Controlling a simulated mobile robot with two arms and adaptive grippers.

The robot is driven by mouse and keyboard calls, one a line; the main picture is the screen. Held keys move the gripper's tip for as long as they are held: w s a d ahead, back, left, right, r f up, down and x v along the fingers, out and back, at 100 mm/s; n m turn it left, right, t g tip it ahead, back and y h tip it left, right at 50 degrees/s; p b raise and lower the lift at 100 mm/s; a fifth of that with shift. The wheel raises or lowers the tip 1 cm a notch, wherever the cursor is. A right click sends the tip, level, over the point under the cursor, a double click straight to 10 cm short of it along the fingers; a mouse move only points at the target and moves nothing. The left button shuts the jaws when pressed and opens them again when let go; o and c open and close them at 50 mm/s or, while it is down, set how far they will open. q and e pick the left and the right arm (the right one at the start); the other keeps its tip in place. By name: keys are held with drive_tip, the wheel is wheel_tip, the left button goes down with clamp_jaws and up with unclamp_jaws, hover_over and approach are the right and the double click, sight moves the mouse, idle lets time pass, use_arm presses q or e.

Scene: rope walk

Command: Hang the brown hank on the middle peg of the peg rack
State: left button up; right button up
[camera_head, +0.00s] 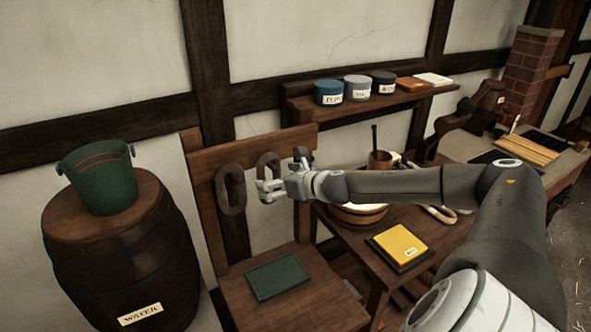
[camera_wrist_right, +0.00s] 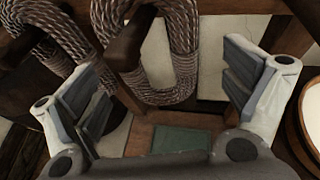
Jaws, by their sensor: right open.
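The peg rack (camera_head: 285,141) is a wooden board on the wall side. A brown hank (camera_head: 268,165) hangs from its middle peg; in the right wrist view this twisted, grey-brown hank (camera_wrist_right: 181,55) loops around the dark middle peg (camera_wrist_right: 128,42). A similar hank (camera_head: 231,190) hangs on the left peg and also shows in the right wrist view (camera_wrist_right: 65,35). The right peg (camera_head: 301,153) shows partly behind my gripper. My right gripper (camera_head: 267,190) is open in front of the middle hank; its fingers stand apart either side of the hank's lower end (camera_wrist_right: 163,95). My left gripper is out of view.
A green mat (camera_head: 278,275) lies on the stand below the rack. A barrel (camera_head: 125,265) with a green bucket (camera_head: 100,178) stands at left. A wooden tub (camera_head: 360,216) and a yellow block (camera_head: 398,243) are on the table at right. A shelf (camera_head: 440,88) holds several tins.

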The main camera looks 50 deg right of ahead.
drive_tip(key=v, duration=1.1)
idle(0.3)
drive_tip(key=shift+w, duration=0.1)
